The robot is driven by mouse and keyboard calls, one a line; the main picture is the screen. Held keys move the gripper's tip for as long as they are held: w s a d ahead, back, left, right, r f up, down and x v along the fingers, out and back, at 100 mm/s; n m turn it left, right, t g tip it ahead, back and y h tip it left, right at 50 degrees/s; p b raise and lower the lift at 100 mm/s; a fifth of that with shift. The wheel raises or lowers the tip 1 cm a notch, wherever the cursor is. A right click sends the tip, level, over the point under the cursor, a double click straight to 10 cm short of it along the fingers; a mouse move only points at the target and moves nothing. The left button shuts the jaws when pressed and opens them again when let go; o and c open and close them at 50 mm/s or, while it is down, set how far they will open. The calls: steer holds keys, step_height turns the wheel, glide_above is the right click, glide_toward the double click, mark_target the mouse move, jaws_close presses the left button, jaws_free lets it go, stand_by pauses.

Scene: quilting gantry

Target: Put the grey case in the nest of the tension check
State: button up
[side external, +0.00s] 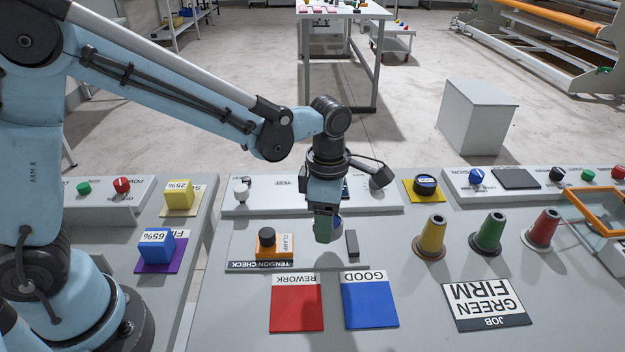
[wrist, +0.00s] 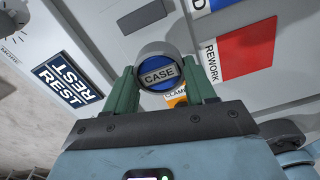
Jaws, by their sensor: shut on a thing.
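My gripper (side external: 327,230) is shut on the grey case (wrist: 143,58), a round grey piece with a blue face and a CASE label. In the wrist view it sits between the two green fingers (wrist: 164,78). In the side view the fingers largely hide it. It is held above the tension check (side external: 300,265), a grey plate with an orange clamp block (side external: 267,246) and black knob. A dark upright block (side external: 352,243) stands on the plate right of my gripper. I cannot make out the nest; my gripper may cover it.
Red REWORK (side external: 297,305) and blue GOOD (side external: 369,302) pads lie in front of the tension check. Yellow (side external: 430,236), green (side external: 490,234) and red (side external: 543,230) cones stand to the right. A raised control panel (side external: 240,208) runs behind. A REST pad (wrist: 67,82) shows in the wrist view.

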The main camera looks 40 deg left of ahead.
steer(key=shift+w+f, duration=0.1)
steer(key=shift+f, duration=2)
steer(key=o, duration=1)
steer(key=shift+f, duration=0.15)
steer(key=shift+o, duration=0.2)
